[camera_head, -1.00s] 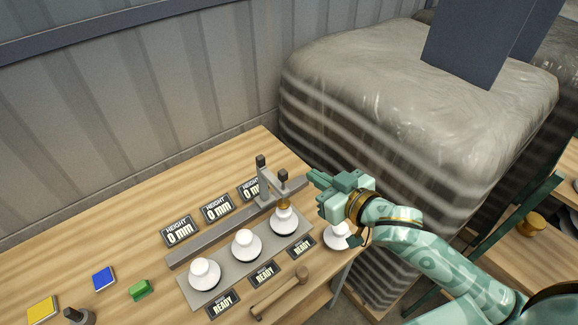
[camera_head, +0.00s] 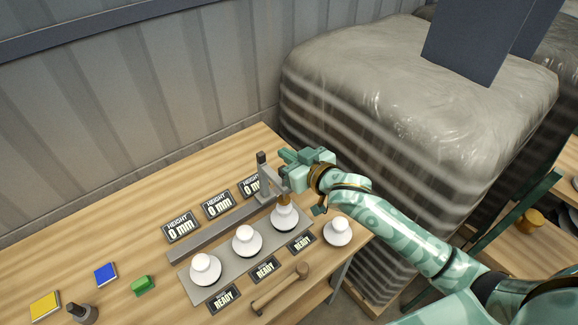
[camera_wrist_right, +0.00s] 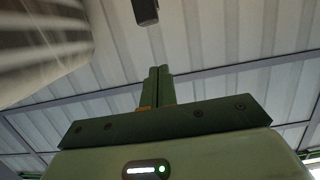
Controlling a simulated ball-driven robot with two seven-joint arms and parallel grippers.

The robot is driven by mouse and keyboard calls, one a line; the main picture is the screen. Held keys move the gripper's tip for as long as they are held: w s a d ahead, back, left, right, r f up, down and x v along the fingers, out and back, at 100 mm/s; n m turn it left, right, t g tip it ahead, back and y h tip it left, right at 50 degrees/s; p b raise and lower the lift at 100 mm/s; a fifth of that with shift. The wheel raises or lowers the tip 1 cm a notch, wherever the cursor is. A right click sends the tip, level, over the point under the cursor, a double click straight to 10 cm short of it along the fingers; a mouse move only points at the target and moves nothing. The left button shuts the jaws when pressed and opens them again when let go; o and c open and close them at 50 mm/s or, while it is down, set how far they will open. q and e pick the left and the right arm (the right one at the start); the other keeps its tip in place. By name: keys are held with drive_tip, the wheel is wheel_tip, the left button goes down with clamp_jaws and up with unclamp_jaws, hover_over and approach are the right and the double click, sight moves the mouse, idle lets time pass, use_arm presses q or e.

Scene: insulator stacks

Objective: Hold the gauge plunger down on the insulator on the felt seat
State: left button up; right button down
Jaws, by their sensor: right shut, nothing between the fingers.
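The gauge (camera_head: 264,188) stands on a grey rail, with a dark knob (camera_head: 261,157) on top of its post. Its plunger tip (camera_head: 284,198) is above the rightmost white insulator (camera_head: 284,217) on the grey plate; whether they touch is unclear. My right gripper (camera_head: 284,155) is shut and empty, beside the post top and over the plunger, whose knob it hides. The right wrist view shows the shut fingers (camera_wrist_right: 155,85) and a dark block (camera_wrist_right: 145,10) beyond them. I cannot pick out felt on any seat. My left gripper is not in view.
Two more insulators (camera_head: 246,241) (camera_head: 205,269) stand on the plate (camera_head: 226,261). Another insulator (camera_head: 338,231) stands apart at the right. Displays (camera_head: 218,205) read 0 mm; READY signs (camera_head: 265,269) line the front. A wooden mallet (camera_head: 281,290) lies in front. A wrapped bale (camera_head: 400,100) stands behind.

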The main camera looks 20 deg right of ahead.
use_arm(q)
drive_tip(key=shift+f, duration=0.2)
use_arm(e)
drive_tip(key=shift+s+f, duration=0.15)
drive_tip(key=shift+f, duration=1.85)
use_arm(q)
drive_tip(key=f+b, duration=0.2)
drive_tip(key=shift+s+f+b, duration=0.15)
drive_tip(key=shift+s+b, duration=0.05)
drive_tip(key=shift+b, duration=0.1)
use_arm(e)
drive_tip(key=f, duration=0.5)
drive_tip(key=shift+s, duration=0.3)
drive_tip(key=shift+r, duration=0.1)
wheel_tip(320, 180, up, 6)
drive_tip(key=p, duration=0.6)
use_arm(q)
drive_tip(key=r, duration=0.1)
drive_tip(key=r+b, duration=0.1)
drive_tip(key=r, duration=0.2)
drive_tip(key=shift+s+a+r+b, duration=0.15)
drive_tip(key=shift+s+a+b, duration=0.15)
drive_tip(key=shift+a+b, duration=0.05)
use_arm(e)
drive_tip(key=v, duration=0.9)
drive_tip(key=shift+s+d, duration=0.15)
drive_tip(key=shift+s, duration=0.05)
